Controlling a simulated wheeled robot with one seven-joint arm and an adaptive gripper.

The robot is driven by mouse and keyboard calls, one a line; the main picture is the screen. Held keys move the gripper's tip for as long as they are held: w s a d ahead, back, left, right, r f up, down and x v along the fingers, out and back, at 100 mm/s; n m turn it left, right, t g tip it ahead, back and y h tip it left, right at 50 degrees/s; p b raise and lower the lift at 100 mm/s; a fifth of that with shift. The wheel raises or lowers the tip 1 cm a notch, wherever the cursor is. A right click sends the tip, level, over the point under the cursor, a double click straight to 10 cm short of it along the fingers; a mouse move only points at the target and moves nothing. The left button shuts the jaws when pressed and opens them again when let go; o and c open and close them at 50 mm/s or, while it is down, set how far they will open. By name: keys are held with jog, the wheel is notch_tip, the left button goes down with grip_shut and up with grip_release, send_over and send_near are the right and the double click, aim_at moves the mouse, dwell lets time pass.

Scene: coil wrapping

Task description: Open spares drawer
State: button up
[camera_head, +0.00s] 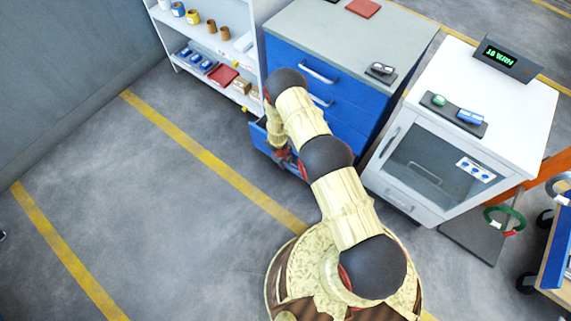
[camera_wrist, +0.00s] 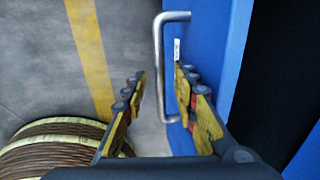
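The blue drawer cabinet (camera_head: 345,112) with a grey top stands at the upper middle of the head view. Its lowest drawer (camera_head: 259,137) stands out past the cabinet front, partly hidden by my arm. In the wrist view a blue drawer front (camera_wrist: 211,60) carries a bent metal handle (camera_wrist: 160,55). My gripper (camera_wrist: 160,74) is open, with the handle bar between its two fingers. The right finger is on the drawer-front side of the bar and the left finger is on the outer side, with a visible gap. My gripper (camera_head: 286,157) is mostly hidden in the head view.
A white cabinet (camera_head: 430,160) with a glass door stands right of the blue one. A shelf (camera_head: 212,50) with spools and small bins stands at the left. The floor (camera_head: 150,210) at left is clear.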

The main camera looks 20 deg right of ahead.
jog(key=shift+c, duration=1.3)
jog(key=c, duration=0.4)
grip_shut()
